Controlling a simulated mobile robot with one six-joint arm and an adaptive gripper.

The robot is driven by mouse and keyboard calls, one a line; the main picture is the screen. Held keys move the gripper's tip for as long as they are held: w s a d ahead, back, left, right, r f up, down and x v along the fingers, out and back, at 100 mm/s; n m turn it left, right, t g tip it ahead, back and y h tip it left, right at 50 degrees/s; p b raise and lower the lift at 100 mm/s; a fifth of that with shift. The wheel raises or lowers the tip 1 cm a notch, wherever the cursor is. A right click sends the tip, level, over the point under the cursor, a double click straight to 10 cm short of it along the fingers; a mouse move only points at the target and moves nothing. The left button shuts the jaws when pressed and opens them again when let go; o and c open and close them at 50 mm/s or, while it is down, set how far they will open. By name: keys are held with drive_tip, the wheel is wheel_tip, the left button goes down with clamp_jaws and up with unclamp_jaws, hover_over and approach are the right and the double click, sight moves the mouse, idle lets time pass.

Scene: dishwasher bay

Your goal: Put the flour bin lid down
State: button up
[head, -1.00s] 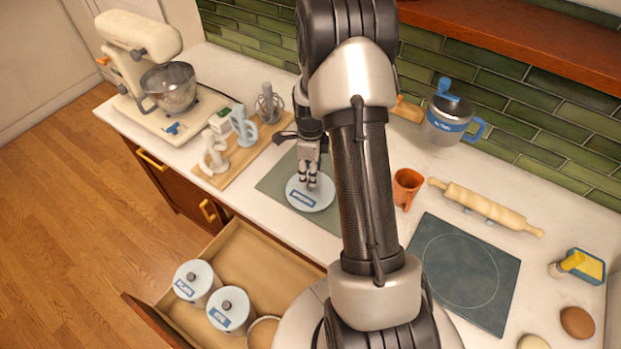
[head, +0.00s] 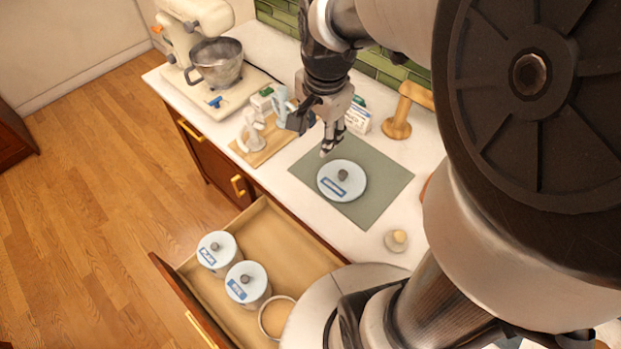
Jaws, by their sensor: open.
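The flour bin lid (head: 352,180) is a pale blue-white disc with a dark knob and a blue label. It lies flat on the grey-green mat (head: 384,177) on the counter. My gripper (head: 328,150) is open and empty, above and just behind the lid, apart from its knob. In the open drawer below, an uncovered round bin (head: 277,318) shows its rim at the right, partly hidden by my body. Whether it is the flour bin cannot be read.
Two lidded bins (head: 218,251) (head: 247,282) stand in the open drawer (head: 268,229). A stand mixer (head: 215,70) and a board with attachments (head: 262,150) are at the left. A wooden stand (head: 402,112) is behind the mat. My arm hides the right side.

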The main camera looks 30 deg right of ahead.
drive_tip(key=s+a+r+n+t, duration=0.1)
drive_tip(key=s+a+r+n, duration=0.1)
drive_tip(key=s+a+n, duration=0.2)
drive_tip(key=s+a+r+n+t, duration=0.1)
drive_tip(key=s+a+r+n, duration=0.2)
drive_tip(key=s+n, duration=0.7)
drive_tip(key=shift+s+a+r+y, duration=0.15)
drive_tip(key=shift+s+a+y, duration=0.2)
drive_tip(key=shift+a, duration=0.65)
